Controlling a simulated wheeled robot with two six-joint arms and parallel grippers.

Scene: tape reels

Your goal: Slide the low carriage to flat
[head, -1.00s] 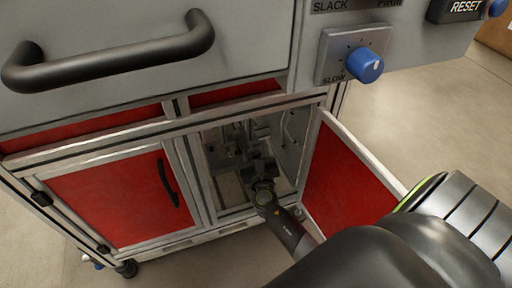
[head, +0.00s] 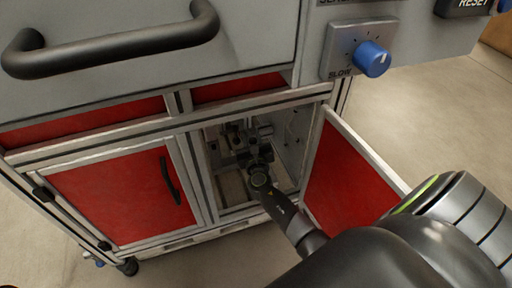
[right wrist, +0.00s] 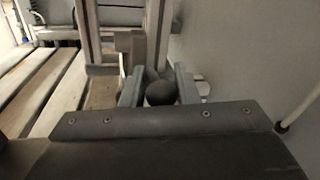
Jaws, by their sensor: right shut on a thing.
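My right gripper (head: 256,160) reaches through the open doorway into the low part of the cabinet. In the right wrist view the gripper (right wrist: 158,82) has its two grey fingers closed around a dark round knob (right wrist: 161,94). Beyond the knob a grey metal block (right wrist: 130,42) sits by upright rails; it looks like part of the low carriage. In the head view the mechanism (head: 238,136) shows small and dark behind the gripper, partly hidden. I cannot read any scale or label for flat. My left gripper is not in view.
The red door (head: 345,180) stands open right of the doorway, close to my right arm. A closed red door (head: 115,195) is on the left. Above are a black drawer handle (head: 120,45) and a blue dial (head: 371,59). Pale slats (right wrist: 45,95) lie at the compartment's left.

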